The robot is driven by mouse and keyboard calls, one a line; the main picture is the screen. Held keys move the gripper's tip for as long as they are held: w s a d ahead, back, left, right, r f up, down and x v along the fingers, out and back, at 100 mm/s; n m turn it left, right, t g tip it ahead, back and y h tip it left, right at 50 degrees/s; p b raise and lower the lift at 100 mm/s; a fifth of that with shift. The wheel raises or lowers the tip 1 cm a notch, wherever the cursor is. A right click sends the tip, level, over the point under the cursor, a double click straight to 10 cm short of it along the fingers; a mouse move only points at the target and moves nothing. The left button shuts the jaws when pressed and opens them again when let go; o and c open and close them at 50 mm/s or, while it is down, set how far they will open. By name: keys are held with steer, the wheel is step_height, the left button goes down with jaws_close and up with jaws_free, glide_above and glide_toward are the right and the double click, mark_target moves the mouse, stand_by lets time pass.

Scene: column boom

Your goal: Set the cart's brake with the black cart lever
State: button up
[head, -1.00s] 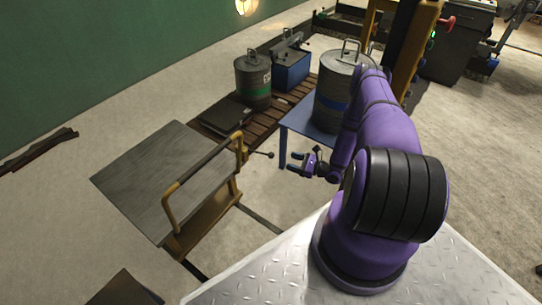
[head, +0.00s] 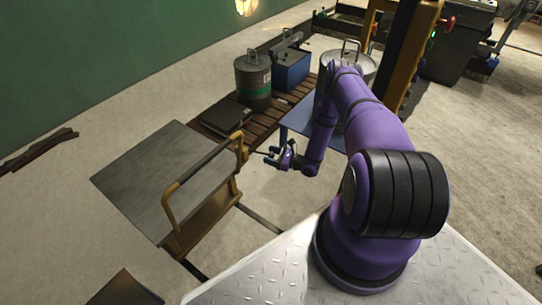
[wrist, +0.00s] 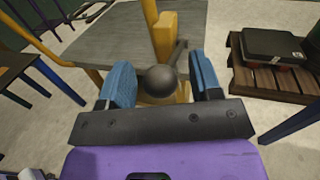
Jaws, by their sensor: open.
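The cart (head: 165,170) has a grey flat deck and a yellow push handle, and it stands left of my arm in the head view. In the wrist view, the black cart lever ends in a round dark knob (wrist: 160,80) in front of a yellow post of the cart (wrist: 165,40). My gripper (head: 274,156) is at the cart's right side, by the lever's end. In the wrist view my gripper (wrist: 162,85) is open, with a blue pad on each side of the knob. Clear gaps show beside the knob, and I see no contact.
A blue table (head: 298,120) carrying a grey drum stands right of the cart, behind my arm. A wooden pallet (head: 268,118) holds a drum (head: 253,82), a blue box (head: 291,68) and a flat black case (head: 226,118).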

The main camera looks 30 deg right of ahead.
steer(key=shift+c, duration=0.4)
jaws_close()
steer(key=shift+w+a+r+g+h, duration=0.1)
steer(key=shift+w+r+g+h, duration=0.15)
steer(key=shift+r, duration=0.25)
steer(key=shift+w+r+g+h, duration=0.2)
steer(key=shift+r+g, duration=0.15)
steer(key=shift+r, duration=0.15)
steer(key=w+a+r+m+g+h, duration=0.1)
steer(key=w+a+r+g+h, duration=0.2)
steer(key=w+r+g, duration=0.3)
steer(key=shift+w+a+r+m+g, duration=0.4)
steer(key=shift+w+r, duration=0.45)
steer(key=shift+w, duration=1.3)
steer(key=shift+o, duration=0.4)
jaws_free()
steer(key=shift+h, duration=0.25)
